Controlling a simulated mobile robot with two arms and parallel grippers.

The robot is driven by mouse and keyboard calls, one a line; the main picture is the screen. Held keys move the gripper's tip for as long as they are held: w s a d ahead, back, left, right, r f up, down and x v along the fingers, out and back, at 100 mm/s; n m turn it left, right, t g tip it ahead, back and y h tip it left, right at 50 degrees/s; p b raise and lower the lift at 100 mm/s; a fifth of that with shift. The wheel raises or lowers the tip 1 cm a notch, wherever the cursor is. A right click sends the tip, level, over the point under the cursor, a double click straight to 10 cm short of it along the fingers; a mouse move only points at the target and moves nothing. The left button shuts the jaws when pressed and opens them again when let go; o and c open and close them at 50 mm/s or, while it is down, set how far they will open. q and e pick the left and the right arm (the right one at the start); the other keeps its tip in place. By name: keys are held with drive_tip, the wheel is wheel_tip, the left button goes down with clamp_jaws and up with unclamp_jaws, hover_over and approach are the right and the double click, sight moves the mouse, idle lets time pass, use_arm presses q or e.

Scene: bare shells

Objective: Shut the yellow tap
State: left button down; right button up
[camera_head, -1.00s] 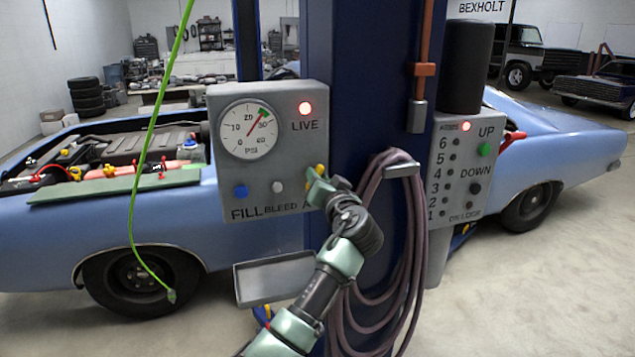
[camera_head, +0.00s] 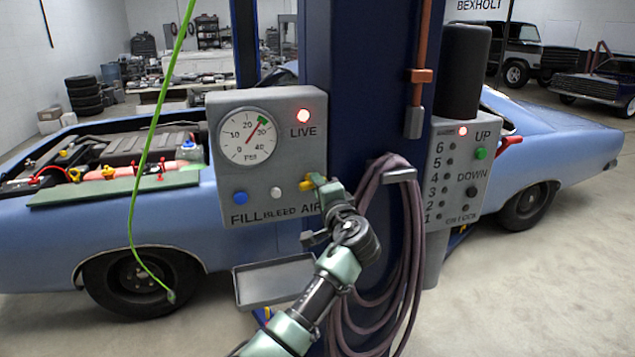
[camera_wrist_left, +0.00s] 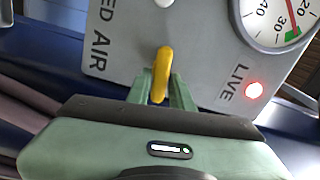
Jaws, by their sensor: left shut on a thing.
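The yellow tap (camera_head: 306,186) is on the lower right of the grey panel (camera_head: 270,185), above the word AIR. Its handle lies about level in the head view, and the gripper covers part of it. My left gripper (camera_head: 317,181) reaches it from the lower right and is shut on the handle. In the left wrist view the yellow handle (camera_wrist_left: 162,68) stands between the two green fingers (camera_wrist_left: 161,95), its near end at the fingertips. My right gripper is not in view.
The panel has a round gauge (camera_head: 247,133) with its needle near 30, a lit red LIVE lamp (camera_head: 303,115), and blue (camera_head: 240,198) and white (camera_head: 277,193) buttons. A coiled hose (camera_head: 395,220) hangs on the blue post right of my arm. A tray (camera_head: 274,282) sits below.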

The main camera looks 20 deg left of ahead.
use_arm(q)
drive_tip(key=shift+f+m+p, duration=0.1)
drive_tip(key=shift+m+p, duration=0.2)
drive_tip(key=shift+m, duration=0.6)
drive_tip(key=shift+f, duration=0.1)
drive_tip(key=c, duration=1.3)
unclamp_jaws()
drive_tip(key=shift+o, duration=0.2)
drive_tip(key=shift+d, duration=0.1)
drive_tip(key=b+v, duration=0.3)
drive_tip(key=v, duration=0.4)
drive_tip(key=shift+s+d, duration=0.2)
drive_tip(key=shift+s, duration=0.15)
